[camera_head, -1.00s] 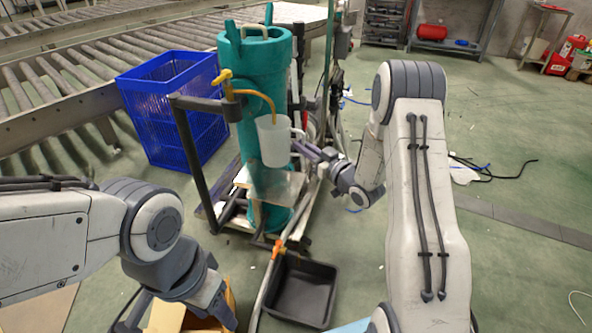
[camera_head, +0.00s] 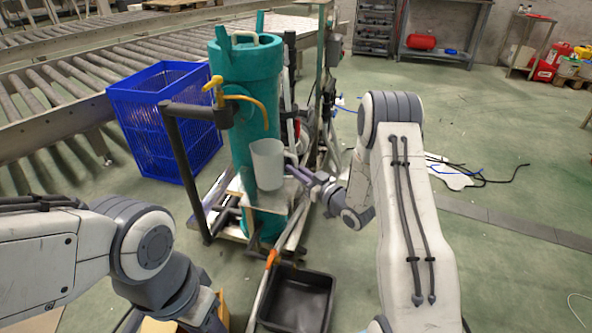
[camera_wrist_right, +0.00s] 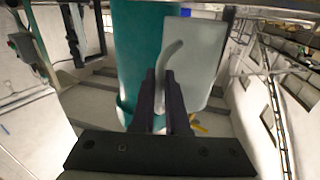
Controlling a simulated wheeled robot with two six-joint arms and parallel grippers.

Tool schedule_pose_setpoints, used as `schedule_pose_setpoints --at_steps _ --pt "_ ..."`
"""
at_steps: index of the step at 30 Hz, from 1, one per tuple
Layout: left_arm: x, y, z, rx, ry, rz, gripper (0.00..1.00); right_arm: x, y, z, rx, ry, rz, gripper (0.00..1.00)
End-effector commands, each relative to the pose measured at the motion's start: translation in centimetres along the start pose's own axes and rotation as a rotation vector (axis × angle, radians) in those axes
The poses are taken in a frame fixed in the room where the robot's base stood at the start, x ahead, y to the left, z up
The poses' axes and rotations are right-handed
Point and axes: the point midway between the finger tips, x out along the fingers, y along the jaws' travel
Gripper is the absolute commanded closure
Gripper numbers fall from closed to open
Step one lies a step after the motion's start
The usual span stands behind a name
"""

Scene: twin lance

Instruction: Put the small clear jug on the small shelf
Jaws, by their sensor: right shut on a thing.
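The small clear jug (camera_head: 267,165), translucent and upright, is in front of the teal cylinder in the head view. Its base is at or just above the small shelf (camera_head: 292,194), a pale board low on the cylinder's frame; I cannot tell whether they touch. My right gripper (camera_head: 300,174) is shut on the jug's handle, to the right of its body. In the right wrist view the jug (camera_wrist_right: 196,62) stands beyond the fingers (camera_wrist_right: 166,95), with the handle between them. My left arm comes in at lower left; its fingertips are outside the picture.
A teal cylinder (camera_head: 246,90) with a yellow tap and hose (camera_head: 255,101) stands behind and above the jug. A dark upright bar (camera_head: 182,150) and a blue crate (camera_head: 165,120) are to the left. A black bin (camera_head: 297,300) is on the floor in front. Open floor lies right.

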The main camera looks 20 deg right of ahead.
Motion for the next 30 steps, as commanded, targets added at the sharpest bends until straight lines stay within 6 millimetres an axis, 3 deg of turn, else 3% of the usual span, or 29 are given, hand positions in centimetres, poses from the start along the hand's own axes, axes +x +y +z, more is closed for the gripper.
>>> schedule_pose_setpoints --at_steps 6,9,19,24,30 --pt "0.3 0.0 0.0 0.000 0.000 0.000 0.50 0.0 0.0 0.4 0.000 0.001 0.000 1.00" --pt "0.3 0.0 0.0 0.000 0.000 0.000 0.50 0.0 0.0 0.4 0.000 0.000 0.000 0.58" --pt "0.2 0.0 0.0 0.000 0.000 0.000 0.50 0.0 0.0 0.2 0.000 0.000 0.000 0.58" --pt "-1.2 0.1 -0.1 0.000 0.000 0.000 0.50 0.0 -0.1 -1.5 -0.001 0.001 0.000 0.58" --pt "-1.5 0.1 -0.1 0.000 0.000 0.000 0.50 -4.6 0.2 -0.9 0.004 -0.003 0.006 0.58"
